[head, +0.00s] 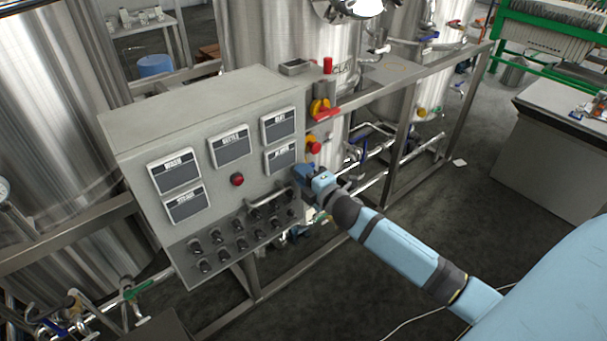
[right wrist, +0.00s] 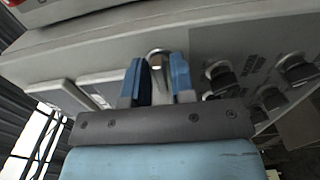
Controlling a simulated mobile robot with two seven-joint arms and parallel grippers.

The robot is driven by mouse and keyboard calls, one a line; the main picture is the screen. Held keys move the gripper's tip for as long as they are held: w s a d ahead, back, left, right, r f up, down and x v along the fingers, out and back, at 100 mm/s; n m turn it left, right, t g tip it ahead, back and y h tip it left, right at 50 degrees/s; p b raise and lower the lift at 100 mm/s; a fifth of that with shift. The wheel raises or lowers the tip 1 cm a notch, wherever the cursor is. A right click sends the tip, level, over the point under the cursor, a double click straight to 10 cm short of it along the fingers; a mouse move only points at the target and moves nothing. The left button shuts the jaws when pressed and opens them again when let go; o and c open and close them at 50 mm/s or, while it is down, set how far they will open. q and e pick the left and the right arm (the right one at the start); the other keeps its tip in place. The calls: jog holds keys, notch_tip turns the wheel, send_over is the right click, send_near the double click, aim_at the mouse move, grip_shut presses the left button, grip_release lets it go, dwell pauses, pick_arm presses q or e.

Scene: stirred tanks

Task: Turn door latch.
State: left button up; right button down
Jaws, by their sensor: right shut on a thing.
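The grey control cabinet (head: 200,115) stands at centre left in the head view, its sloped front carrying display screens and black knobs. A metal bar handle (head: 262,203) sits on that front between the screens and knobs. My right gripper (head: 297,178) is at the handle's right end. In the right wrist view, the blue fingers of my right gripper (right wrist: 160,80) are on either side of a shiny round metal part (right wrist: 158,62), which looks like this handle. The gripper is shut on it; the fingers hide most of it. My left gripper is out of view.
A red and yellow rotary switch (head: 322,108) and a red button (head: 314,145) stick out from the cabinet's right side. Steel tanks (head: 285,40) and a pipe frame (head: 400,150) stand behind. Black knobs (right wrist: 220,78) are close right of the fingers.

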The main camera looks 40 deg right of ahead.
dwell(0.4)
jog(key=c, duration=1.2)
grip_release()
jog(key=s+d+b, duration=0.1)
jog(key=s+b, duration=0.1)
jog(key=s, duration=1.1)
jog(key=shift+s, duration=0.35)
jog(key=s+a+f+m+g+p, duration=0.3)
jog(key=s+a+f+m, duration=0.4)
jog(key=a+m, duration=0.1)
jog(key=s+a+f+m+g+y+p, duration=0.1)
jog(key=s+a+f+m+g, duration=0.3)
jog(key=a, duration=0.6)
notch_tip(320, 180, down, 4)
jog(key=s+m+p, duration=0.1)
jog(key=s+m, duration=0.1)
jog(key=m, duration=0.1)
jog(key=shift+s+a+m+y+p, duration=0.15)
jog(key=shift+s+m+y+p, duration=0.15)
jog(key=shift+s+m+p, duration=0.1)
